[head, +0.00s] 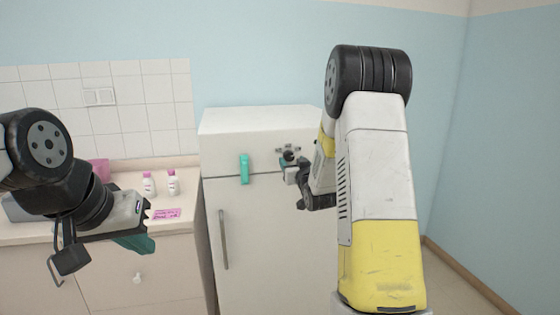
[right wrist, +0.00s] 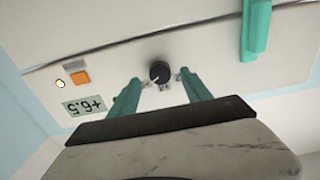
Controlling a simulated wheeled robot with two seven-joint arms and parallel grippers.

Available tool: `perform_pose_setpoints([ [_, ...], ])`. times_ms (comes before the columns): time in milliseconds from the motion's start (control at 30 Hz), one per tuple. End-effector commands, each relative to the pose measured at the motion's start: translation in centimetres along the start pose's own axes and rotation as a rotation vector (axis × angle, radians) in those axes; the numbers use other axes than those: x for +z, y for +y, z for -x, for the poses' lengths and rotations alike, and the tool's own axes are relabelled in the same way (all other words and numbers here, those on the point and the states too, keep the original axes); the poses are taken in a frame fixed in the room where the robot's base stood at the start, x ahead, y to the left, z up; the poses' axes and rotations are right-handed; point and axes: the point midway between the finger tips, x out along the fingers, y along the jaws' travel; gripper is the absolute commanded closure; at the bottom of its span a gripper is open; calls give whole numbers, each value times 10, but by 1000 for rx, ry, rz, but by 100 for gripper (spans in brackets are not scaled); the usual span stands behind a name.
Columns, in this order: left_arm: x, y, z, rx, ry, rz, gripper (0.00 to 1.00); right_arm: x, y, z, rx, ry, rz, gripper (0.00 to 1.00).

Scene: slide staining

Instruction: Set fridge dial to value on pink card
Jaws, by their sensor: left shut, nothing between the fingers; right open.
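The white fridge (head: 262,225) stands in the middle of the head view. In the right wrist view its round black dial (right wrist: 159,72) sits on the upper panel, with a pale pointer mark. My right gripper (right wrist: 161,80) is open, its teal fingertips on either side of the dial; contact cannot be told. A small display (right wrist: 85,105) appears upside down and seems to read +6.5. The pink card (head: 168,214) lies on the counter; its writing is too small to read. My left gripper (head: 138,243) is shut and empty in front of the counter.
The fridge has a teal handle (head: 244,169) and a long grey lower handle (head: 223,240). An orange switch (right wrist: 80,78) and lit lamp (right wrist: 60,84) sit near the display.

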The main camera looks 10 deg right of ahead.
Motion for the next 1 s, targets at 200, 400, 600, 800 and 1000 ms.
perform_pose_setpoints([
  [200, 0, 0, 0, 0, 0, 0, 100, 0, 0, -26, 0, 0, 1, 43],
  [400, 0, 0, 0, 0, 0, 0, 100, 0, 0, -30, 0, -1, 0, 43],
  [600, 0, 0, 0, 0, 0, 0, 100, 0, 0, -30, 0, -1, 0, 55],
  [800, 0, 0, 0, 0, 0, 0, 100, 0, 0, -30, 0, -1, 0, 94],
  [1000, 0, 0, 0, 0, 0, 0, 100, 0, 0, -30, 0, -1, 5, 100],
])
